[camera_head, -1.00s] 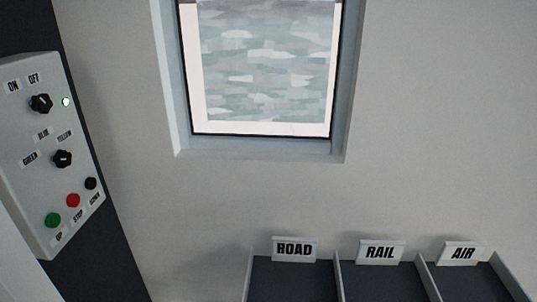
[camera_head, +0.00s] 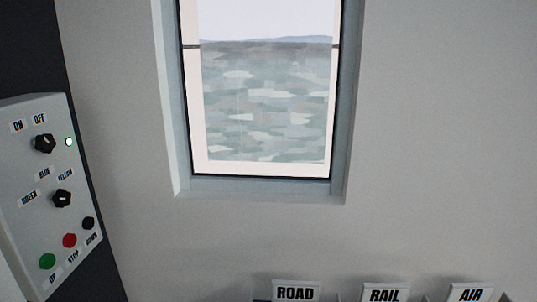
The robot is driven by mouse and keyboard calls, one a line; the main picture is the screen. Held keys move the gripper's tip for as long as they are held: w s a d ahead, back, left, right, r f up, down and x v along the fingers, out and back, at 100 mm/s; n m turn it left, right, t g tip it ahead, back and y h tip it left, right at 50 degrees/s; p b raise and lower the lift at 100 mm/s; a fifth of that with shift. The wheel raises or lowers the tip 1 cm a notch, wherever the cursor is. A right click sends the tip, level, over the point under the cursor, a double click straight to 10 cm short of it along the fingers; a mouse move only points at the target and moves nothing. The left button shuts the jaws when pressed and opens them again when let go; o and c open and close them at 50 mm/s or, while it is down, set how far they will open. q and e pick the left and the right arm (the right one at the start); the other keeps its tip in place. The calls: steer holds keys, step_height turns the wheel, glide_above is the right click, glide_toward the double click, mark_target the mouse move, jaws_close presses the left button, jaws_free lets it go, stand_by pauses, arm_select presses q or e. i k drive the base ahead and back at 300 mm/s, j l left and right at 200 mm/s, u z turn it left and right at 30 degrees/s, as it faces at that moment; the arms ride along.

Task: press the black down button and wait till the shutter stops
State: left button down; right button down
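A grey control panel (camera_head: 22,225) is at the left edge. Its black down button (camera_head: 88,223) sits at the lower right of the panel, beside the red stop button (camera_head: 69,240) and the green up button (camera_head: 47,261). A colour knob (camera_head: 61,198) is below. No shutter can be made out for certain; the framed window (camera_head: 264,110) shows a picture of water and sky. Neither gripper is in view, and nothing is seen touching the buttons.
Three signs stand at the bottom right: ROAD (camera_head: 296,292), RAIL (camera_head: 384,295) and AIR (camera_head: 470,294). The bins below them are mostly cut off. The pale wall (camera_head: 440,140) around the window is bare.

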mark_target(88, 223)
steer(key=u, duration=1.3)
